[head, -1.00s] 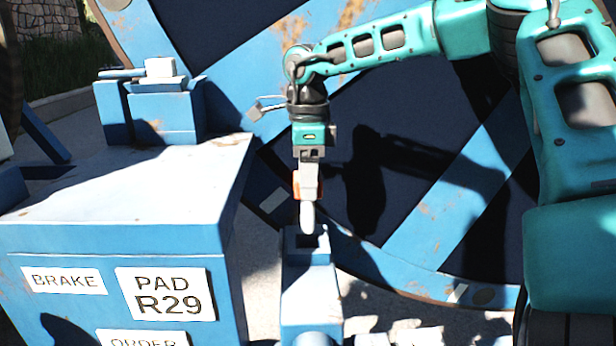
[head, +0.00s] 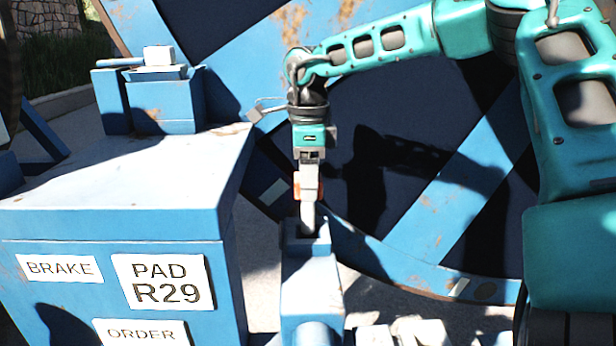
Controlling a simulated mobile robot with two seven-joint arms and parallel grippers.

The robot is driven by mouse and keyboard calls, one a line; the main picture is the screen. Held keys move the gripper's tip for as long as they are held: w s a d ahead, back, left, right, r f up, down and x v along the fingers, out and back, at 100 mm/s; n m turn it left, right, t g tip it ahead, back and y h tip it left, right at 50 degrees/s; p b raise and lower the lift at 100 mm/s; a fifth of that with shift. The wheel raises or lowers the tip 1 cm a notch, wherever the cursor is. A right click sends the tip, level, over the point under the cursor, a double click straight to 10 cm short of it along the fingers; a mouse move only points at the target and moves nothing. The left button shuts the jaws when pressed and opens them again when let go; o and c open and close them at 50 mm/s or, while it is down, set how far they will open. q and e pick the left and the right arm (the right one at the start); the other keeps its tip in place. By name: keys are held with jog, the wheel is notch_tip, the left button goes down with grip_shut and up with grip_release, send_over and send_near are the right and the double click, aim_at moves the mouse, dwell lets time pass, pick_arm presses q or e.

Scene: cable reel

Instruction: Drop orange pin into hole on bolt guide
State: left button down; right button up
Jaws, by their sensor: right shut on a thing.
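My right gripper (head: 309,185) points straight down in the middle of the head view and is shut on the orange pin (head: 297,186). Only a little orange shows beside the fingers. A pale, upright lower piece below the fingers reaches down to the square opening on top of the blue bolt guide (head: 312,270). Its lower end is at or inside the hole, and the far rim and my fingers hide how deep it is. My left gripper is not in view.
A blue brake housing (head: 120,225) with labels BRAKE, PAD R29 and ORDER stands to the left. A large blue reel (head: 440,215) with rust spots rises behind my right arm. Pale blocks (head: 420,332) lie at the bottom edge.

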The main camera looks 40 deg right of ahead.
aim_at(308, 217)
jog(key=shift+f, duration=0.3)
dwell(0.6)
jog(key=shift+f+b, duration=2.75)
jog(key=shift+f, duration=0.5)
jog(key=shift+f+b, duration=0.55)
